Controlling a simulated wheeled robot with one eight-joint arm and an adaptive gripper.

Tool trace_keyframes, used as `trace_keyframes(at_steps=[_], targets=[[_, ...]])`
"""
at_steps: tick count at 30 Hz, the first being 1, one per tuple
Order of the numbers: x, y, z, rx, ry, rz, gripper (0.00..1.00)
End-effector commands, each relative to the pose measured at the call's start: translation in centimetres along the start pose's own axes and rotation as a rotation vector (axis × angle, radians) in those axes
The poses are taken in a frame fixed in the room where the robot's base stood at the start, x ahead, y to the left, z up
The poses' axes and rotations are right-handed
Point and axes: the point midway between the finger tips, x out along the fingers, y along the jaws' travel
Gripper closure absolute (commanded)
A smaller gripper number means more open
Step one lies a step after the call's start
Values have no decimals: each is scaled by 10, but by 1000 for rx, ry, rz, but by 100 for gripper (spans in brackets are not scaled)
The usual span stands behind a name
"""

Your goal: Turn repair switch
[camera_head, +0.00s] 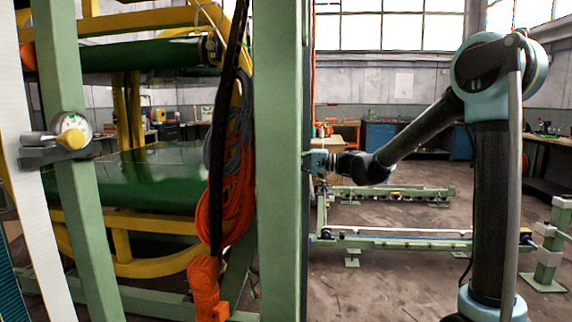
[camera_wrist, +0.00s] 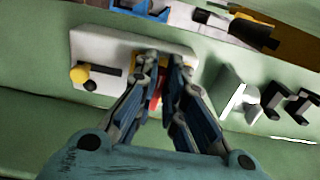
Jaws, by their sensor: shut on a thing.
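In the wrist view, a white switch box (camera_wrist: 96,48) is fixed to a green surface. My gripper (camera_wrist: 166,66) is at its right part, with its fingers on either side of a red and yellow switch (camera_wrist: 155,99). The fingers are closed on the switch and hide most of it, so I cannot tell its turn angle. In the head view, my arm reaches left to the green post, and the post hides the gripper's tips and the switch box.
A yellow-and-black knob (camera_wrist: 80,75) sits at the left of the box. White and black brackets (camera_wrist: 240,95) stand to the right. In the head view, a tall green post (camera_head: 279,150) stands before the machine, with orange cable (camera_head: 228,205) on its left.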

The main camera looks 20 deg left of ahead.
Motion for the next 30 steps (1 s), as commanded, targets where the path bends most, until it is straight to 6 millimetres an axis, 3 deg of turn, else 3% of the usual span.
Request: trace_keyframes(at_steps=[6,7,9,22,30], targets=[[0,2,0,-2,1,4,100],[0,2,0,-1,1,4,83],[0,1,0,-1,1,3,70],[-3,1,0,0,1,2,70],[-39,1,-1,0,3,2,70]])
